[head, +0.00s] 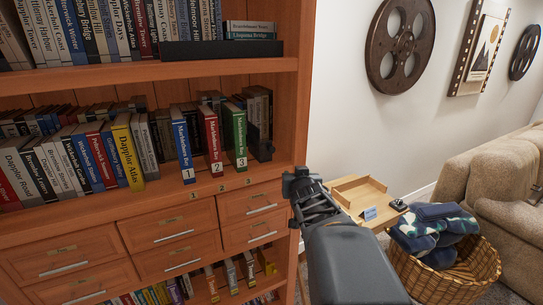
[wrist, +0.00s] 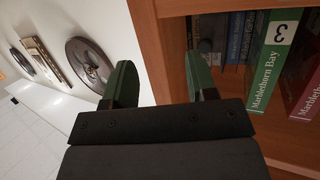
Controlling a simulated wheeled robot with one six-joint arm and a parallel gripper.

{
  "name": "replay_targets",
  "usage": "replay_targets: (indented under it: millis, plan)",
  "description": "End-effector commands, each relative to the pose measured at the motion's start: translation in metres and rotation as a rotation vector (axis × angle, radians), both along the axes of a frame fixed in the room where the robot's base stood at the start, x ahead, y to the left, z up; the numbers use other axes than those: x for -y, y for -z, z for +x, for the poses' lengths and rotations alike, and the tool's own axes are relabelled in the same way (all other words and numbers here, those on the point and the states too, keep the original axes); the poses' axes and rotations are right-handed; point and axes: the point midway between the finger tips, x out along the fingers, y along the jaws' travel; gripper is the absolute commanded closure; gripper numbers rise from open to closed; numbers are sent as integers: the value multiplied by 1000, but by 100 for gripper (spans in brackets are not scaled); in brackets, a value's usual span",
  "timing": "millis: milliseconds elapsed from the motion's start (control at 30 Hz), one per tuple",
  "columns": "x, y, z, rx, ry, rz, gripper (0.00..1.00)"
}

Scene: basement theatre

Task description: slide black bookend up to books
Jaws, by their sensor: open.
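The black bookend (head: 264,146) stands on the middle shelf near its right end, just right of the green book marked 3 (head: 235,135). I cannot tell whether they touch. Left of the green book stand a red book (head: 211,138) and a blue book marked 1 (head: 182,146), with gaps between them. My gripper (head: 298,178) is in front of the cabinet's right edge, lower and to the right of the bookend. In the wrist view my gripper (wrist: 160,85) is open, with nothing between its fingers. The green book (wrist: 272,62) shows there at right; the bookend is not clearly distinguishable.
The cabinet's upright side panel (head: 295,100) borders the shelf on the right. Darker books (head: 258,104) stand behind the bookend. Drawers (head: 245,205) lie below. A small table with a wooden tray (head: 358,190) and a wicker basket (head: 445,275) stand at right.

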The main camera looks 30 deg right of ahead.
Motion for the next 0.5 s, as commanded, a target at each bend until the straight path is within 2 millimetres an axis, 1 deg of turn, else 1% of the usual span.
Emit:
replay_targets:
  millis: [33, 67, 100, 200, 333, 500]
  plan:
    - [10, -7, 3, 43, -40, -77, 48]
    - [12, -12, 5, 63, -75, -122, 48]
    - [13, -17, 7, 88, -124, -172, 48]
    - [11, -25, 11, 129, -243, -265, 48]
    - [3, -26, 11, 156, -368, -325, 48]
    - [-4, -26, 13, 168, -452, -351, 48]
